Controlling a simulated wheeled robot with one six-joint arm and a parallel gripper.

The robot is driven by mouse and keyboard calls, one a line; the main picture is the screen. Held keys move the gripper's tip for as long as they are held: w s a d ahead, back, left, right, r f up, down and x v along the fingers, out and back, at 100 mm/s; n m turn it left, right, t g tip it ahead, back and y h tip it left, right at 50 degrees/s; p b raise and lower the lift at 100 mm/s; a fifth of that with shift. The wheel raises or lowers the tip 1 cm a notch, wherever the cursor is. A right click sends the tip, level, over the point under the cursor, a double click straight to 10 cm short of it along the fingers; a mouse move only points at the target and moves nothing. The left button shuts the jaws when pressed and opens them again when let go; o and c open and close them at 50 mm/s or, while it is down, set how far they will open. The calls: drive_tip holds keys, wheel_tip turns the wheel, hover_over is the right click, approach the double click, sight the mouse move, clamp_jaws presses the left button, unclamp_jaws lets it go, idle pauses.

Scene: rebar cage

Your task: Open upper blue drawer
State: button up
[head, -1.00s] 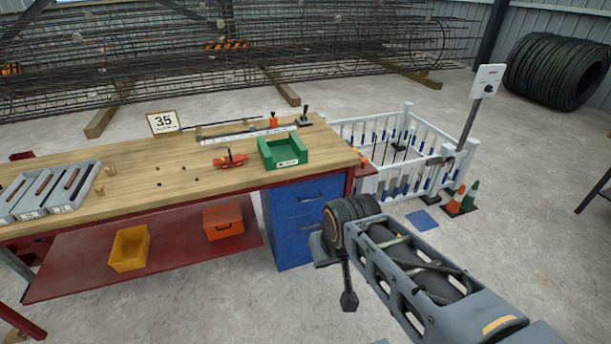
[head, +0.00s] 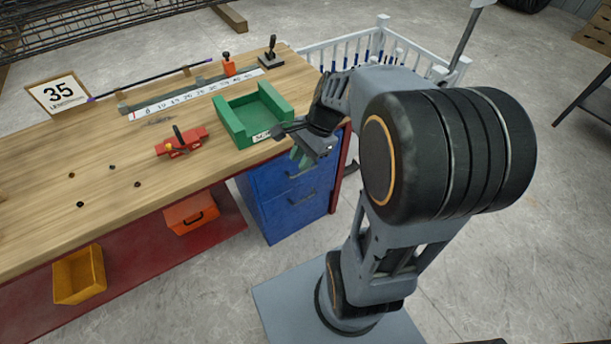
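The blue drawer unit (head: 258,222) stands under the right end of the workbench. Its upper blue drawer (head: 268,184) looks shut, with a dark bar handle (head: 299,174) on its front. The lower drawer (head: 292,212) has a similar handle and also looks shut. My gripper (head: 299,156) is by the bench's right front edge, just above the upper drawer's handle in the picture.
Orange (head: 190,214) and yellow (head: 80,277) bins sit below. A white fence (head: 368,45) stands behind.

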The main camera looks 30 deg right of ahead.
drive_tip(key=w+d+f+m+t+y+b, duration=0.1)
drive_tip(key=w+d+f+m+y+b, duration=0.25)
drive_tip(key=f+m, duration=0.35)
drive_tip(key=w+d+f+m+t+y+b, duration=0.1)
drive_tip(key=w+d+f+m+y+b, duration=0.2)
drive_tip(key=f+m, duration=0.4)
drive_tip(key=m+t+y+b, duration=0.2)
drive_tip(key=m+t+b, duration=0.45)
drive_tip(key=m, duration=0.95)
approach(307, 170)
drive_tip(key=shift+t, duration=0.65)
drive_tip(key=x, duration=0.6)
drive_tip(key=f+x, duration=0.1)
drive_tip(key=x, duration=0.3)
drive_tip(key=shift+s+a+b, duration=0.1)
drive_tip(key=shift+b, duration=0.25)
drive_tip(key=shift+c, duration=0.4)
clamp_jaws()
